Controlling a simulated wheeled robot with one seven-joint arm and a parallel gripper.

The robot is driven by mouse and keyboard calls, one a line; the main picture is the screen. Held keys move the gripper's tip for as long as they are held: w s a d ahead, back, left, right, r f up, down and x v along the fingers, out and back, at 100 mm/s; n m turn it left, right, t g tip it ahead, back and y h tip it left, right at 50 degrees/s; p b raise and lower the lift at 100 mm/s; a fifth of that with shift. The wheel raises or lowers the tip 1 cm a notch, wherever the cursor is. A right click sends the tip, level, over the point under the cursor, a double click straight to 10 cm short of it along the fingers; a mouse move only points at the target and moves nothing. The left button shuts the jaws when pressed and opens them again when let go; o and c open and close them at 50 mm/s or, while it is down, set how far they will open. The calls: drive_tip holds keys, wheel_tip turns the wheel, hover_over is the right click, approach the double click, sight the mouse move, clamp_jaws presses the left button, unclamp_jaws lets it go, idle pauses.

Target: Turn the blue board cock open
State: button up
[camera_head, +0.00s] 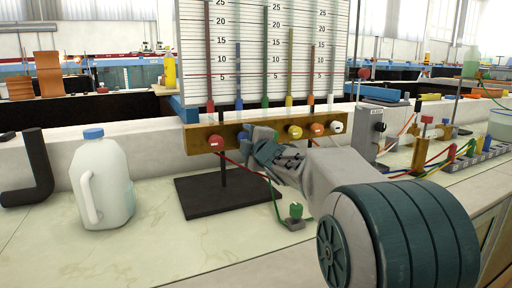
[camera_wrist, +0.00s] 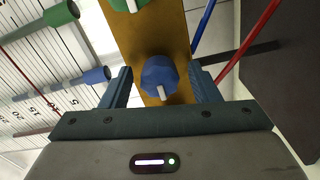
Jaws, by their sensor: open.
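The blue board cock (camera_wrist: 158,74) is a faceted blue knob with a white pointer mark on the wooden rail (camera_wrist: 182,35). In the wrist view its pointer runs along the rail, toward the lower edge of the picture. My gripper (camera_wrist: 160,75) is open, one finger on each side of the blue cock, with a visible gap on both sides. In the head view my gripper (camera_head: 252,143) is at the rail (camera_head: 202,131) and hides most of the blue cock and the one beside it.
A red cock (camera_head: 216,142) is left of my gripper; yellow (camera_head: 294,131), orange (camera_head: 316,129) and white (camera_head: 336,127) cocks are right. A green cock (camera_wrist: 128,3) is near in the wrist view. A jug (camera_head: 101,180) and a green fitting (camera_head: 295,211) stand on the bench.

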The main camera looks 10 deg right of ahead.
drive_tip(key=s+d+p, duration=0.2)
drive_tip(key=s, duration=1)
drive_tip(key=shift+s+d, duration=0.25)
drive_tip(key=shift+s, duration=0.15)
drive_tip(key=s+d+r+m+g+h+p, duration=0.2)
drive_tip(key=s+m+g+h+p, duration=0.15)
drive_tip(key=m+p, duration=0.35)
drive_tip(key=s+d+r+m+g+h+p, duration=0.1)
drive_tip(key=s+r+m+g+h+p, duration=0.25)
drive_tip(key=p, duration=0.55)
drive_tip(key=s+a+m+g+y+p, duration=0.1)
drive_tip(key=s+a+m+g+p, duration=0.2)
drive_tip(key=s+p, duration=0.4)
drive_tip(key=s+a+m+g+y+p, duration=0.2)
drive_tip(key=s+a+m+g+p, duration=0.1)
drive_tip(key=s, duration=0.9)
drive_tip(key=m+g+p, duration=0.1)
drive_tip(key=m+p, duration=0.1)
drive_tip(key=p, duration=0.1)
drive_tip(key=shift+s+r+g+y+p, duration=0.15)
drive_tip(key=shift+r+g+y+p, duration=0.15)
drive_tip(key=shift+g+p, duration=0.1)
drive_tip(key=shift+d, duration=0.1)
